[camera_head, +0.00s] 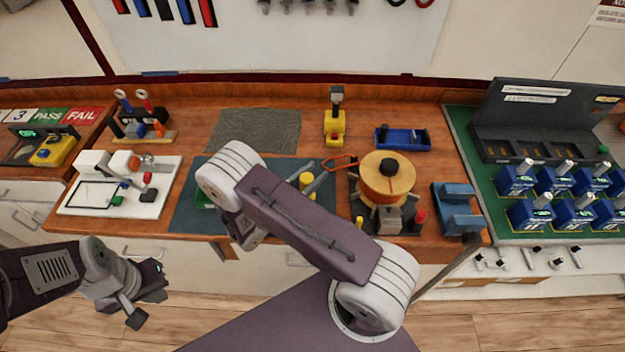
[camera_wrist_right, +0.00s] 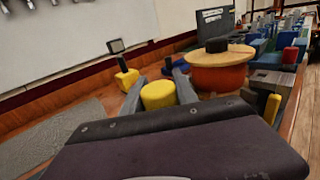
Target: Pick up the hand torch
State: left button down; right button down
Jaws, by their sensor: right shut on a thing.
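A yellow cylinder, which looks like the hand torch (camera_wrist_right: 158,95), stands between the two grey fingers of my right gripper (camera_wrist_right: 160,88) in the right wrist view. The fingers are shut on its sides. In the head view the yellow torch (camera_head: 306,181) shows just behind my right arm link, left of the orange reel. The link hides much of my right gripper (camera_head: 311,180) and the torch's lower part. I cannot tell whether it touches the bench. My left gripper (camera_head: 134,302) hangs low at the left, in front of the bench and away from the torch; its finger gap is unclear.
An orange cable reel (camera_head: 388,182) stands close right of the torch. A yellow lamp-like item (camera_head: 334,125) and a blue tray (camera_head: 403,138) are behind. A grey mat (camera_head: 255,128) is bare. Blue breakers (camera_head: 516,180) stand on a green mat at the right.

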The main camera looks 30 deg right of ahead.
jog(key=s+d+r+p, duration=0.3)
jog(key=s+d+r, duration=0.2)
jog(key=s+r, duration=0.4)
jog(key=shift+s+r, duration=0.2)
jog(key=shift+s, duration=0.55)
jog(key=shift+d, duration=0.1)
